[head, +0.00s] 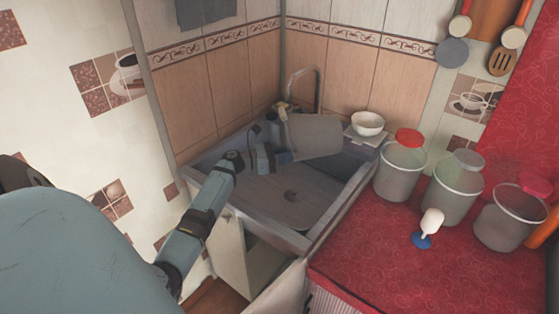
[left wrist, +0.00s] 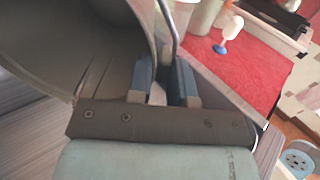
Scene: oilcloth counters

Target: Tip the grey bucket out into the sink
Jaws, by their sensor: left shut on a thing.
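The grey bucket (head: 316,136) is above the back of the sink (head: 325,214) in the head view, lying tilted well over. My left gripper (head: 284,158) is shut on it at its near left side. In the left wrist view the bucket (left wrist: 70,45) fills the upper left, and its wall runs to the two blue fingers of my left gripper (left wrist: 163,85). The bucket's contents cannot be made out. The part of the sink floor that shows has a drain and no visible water. My right gripper is not in view.
A curved tap (head: 318,88) stands behind the bucket. A white bowl (head: 367,124) sits at the sink's back right corner. Several pale containers, including one with a red top (head: 401,172), and a white-and-blue item (head: 431,223) stand on the red counter (head: 375,262). A cabinet door below the sink is open.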

